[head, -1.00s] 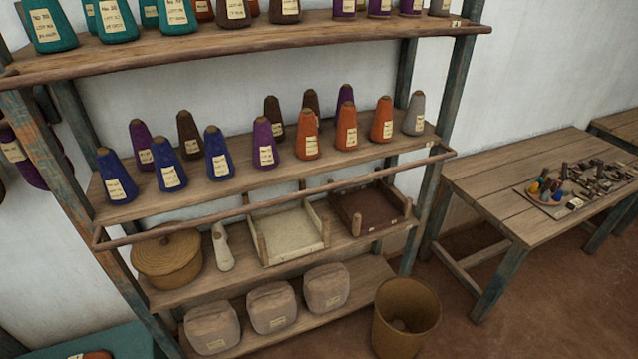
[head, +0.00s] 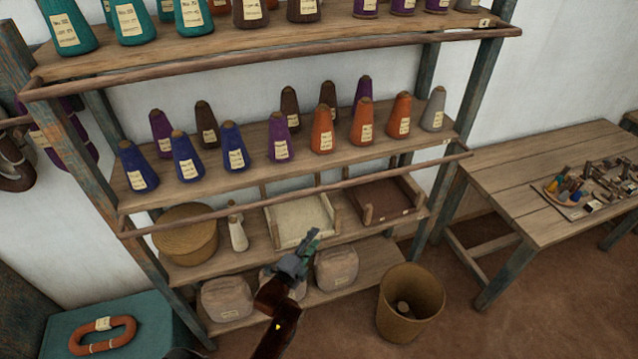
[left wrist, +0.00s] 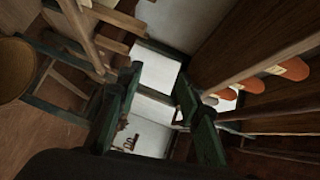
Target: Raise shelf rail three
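A long wooden rail (head: 300,194) runs along the front of the shelf rack, below the edge of the middle cone shelf (head: 200,190). Another rail (head: 270,65) runs along the upper shelf's front edge. I cannot read which rail is number three. My left gripper (head: 313,236) is in front of the rack, below the lower rail and apart from it, before the pale tray. In the left wrist view its two dark green fingers (left wrist: 155,100) stand apart with nothing seen between them. My right gripper is not in view.
Yarn cones (head: 323,130) stand on the middle shelf. Below are a lidded basket (head: 186,238), a pale tray (head: 298,222), a brown tray (head: 385,200) and wrapped bundles (head: 337,268). A bin (head: 410,305) stands on the floor, and a table (head: 510,190) at right.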

